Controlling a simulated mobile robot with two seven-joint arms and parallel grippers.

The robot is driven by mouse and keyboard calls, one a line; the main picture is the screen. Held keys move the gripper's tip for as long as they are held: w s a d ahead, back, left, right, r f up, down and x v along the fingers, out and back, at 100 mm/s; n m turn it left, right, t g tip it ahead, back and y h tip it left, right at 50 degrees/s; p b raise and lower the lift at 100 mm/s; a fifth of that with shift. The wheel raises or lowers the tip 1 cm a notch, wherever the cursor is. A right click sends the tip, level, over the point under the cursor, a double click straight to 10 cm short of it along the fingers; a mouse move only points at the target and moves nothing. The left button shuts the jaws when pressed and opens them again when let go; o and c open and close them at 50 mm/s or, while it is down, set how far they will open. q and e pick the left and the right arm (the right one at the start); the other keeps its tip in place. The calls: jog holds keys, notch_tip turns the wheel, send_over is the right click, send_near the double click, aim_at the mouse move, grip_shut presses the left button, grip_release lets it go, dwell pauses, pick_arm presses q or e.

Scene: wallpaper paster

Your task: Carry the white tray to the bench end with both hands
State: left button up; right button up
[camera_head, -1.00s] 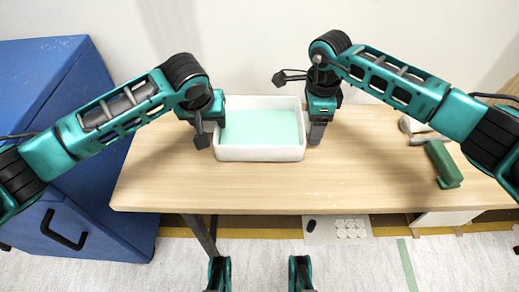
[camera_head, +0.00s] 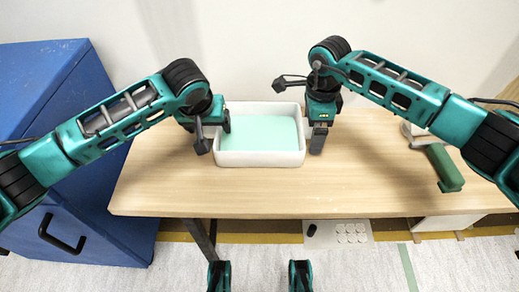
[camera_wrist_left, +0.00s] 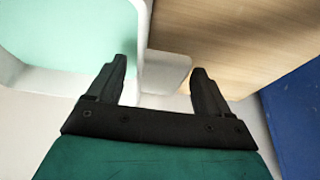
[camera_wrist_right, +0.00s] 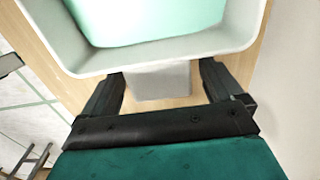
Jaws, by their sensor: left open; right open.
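The white tray (camera_head: 260,159) sits on the wooden bench (camera_head: 240,192), with a flat pale green surface (camera_head: 258,133) inside it. My left gripper (camera_head: 212,142) is at the tray's left end. In the left wrist view its open fingers (camera_wrist_left: 158,85) stand on either side of a white tab (camera_wrist_left: 165,72) on the tray's outer wall. My right gripper (camera_head: 318,138) points down at the tray's right end. In the right wrist view its open fingers (camera_wrist_right: 162,82) straddle a similar tab (camera_wrist_right: 160,82) below the rim. Neither gripper visibly clamps its tab.
A dark green roller-like tool (camera_head: 444,167) lies on the bench at the right, by a pale object partly hidden by my right arm. A blue cabinet (camera_head: 95,215) stands left of the bench. The bench front is clear. A wall is close behind.

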jog(key=shift+r, duration=0.45)
pick_arm(q)
jog(key=v, duration=1.2)
pick_arm(e)
notch_tip(320, 180, up, 12)
jog(key=shift+f, duration=0.2)
pick_arm(q)
jog(key=shift+s, duration=0.15)
pick_arm(e)
jog(key=shift+s, duration=0.1)
